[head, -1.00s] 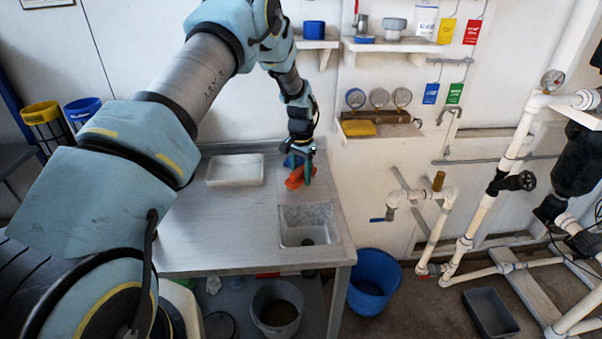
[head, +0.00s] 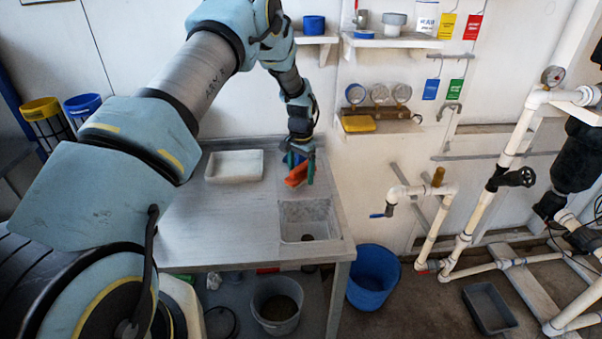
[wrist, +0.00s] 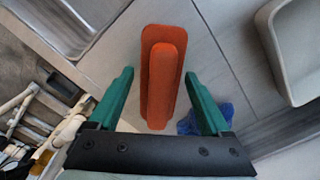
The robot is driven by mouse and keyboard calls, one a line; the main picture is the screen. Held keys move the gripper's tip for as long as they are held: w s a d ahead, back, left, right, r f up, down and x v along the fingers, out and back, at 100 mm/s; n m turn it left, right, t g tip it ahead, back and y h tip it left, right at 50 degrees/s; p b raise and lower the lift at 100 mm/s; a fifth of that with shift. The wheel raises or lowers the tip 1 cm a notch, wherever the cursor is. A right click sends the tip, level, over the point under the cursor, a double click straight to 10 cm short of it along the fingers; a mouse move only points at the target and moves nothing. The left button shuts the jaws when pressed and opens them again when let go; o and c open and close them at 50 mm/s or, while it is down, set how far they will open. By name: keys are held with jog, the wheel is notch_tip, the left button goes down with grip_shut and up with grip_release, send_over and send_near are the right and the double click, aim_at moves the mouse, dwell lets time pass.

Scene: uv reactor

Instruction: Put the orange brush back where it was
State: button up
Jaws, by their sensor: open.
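The orange brush (head: 296,174) lies on the metal counter (head: 215,222), behind the sink basin. In the wrist view the brush (wrist: 162,75) lies lengthwise between the two green fingers of my gripper (wrist: 158,98). The fingers are apart, with a gap on each side of the brush. My gripper (head: 299,166) points down at the brush in the head view and partly covers it. Whether the brush touches the counter along its whole length cannot be told.
A blue cloth-like thing (wrist: 207,117) lies close to the right finger in the wrist view. A white tray (head: 234,166) stands left of the brush, and the sink (head: 307,219) is in front. A wall shelf with gauges and a yellow sponge (head: 358,124) is behind. Pipes (head: 462,220) stand at right.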

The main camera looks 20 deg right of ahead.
aim_at(301, 165)
notch_tip(301, 165, up, 11)
jog(key=b, duration=0.3)
jog(key=shift+r+b, duration=0.3)
jog(key=shift+r, duration=0.3)
jog(key=shift+a, duration=0.1)
jog(key=s+a+r+n, duration=0.2)
jog(key=a+r+n, duration=0.1)
jog(key=a, duration=0.8)
jog(key=s+a+r+n, duration=0.1)
jog(key=a+r+n, duration=0.2)
jog(key=a, duration=0.7)
jog(key=s+a+r+n+t, duration=0.1)
jog(key=s+a+n, duration=0.4)
jog(key=s+a, duration=1)
jog(key=shift+s+a+t, duration=0.15)
jog(key=shift+a+t, duration=0.15)
jog(key=shift+a, duration=0.45)
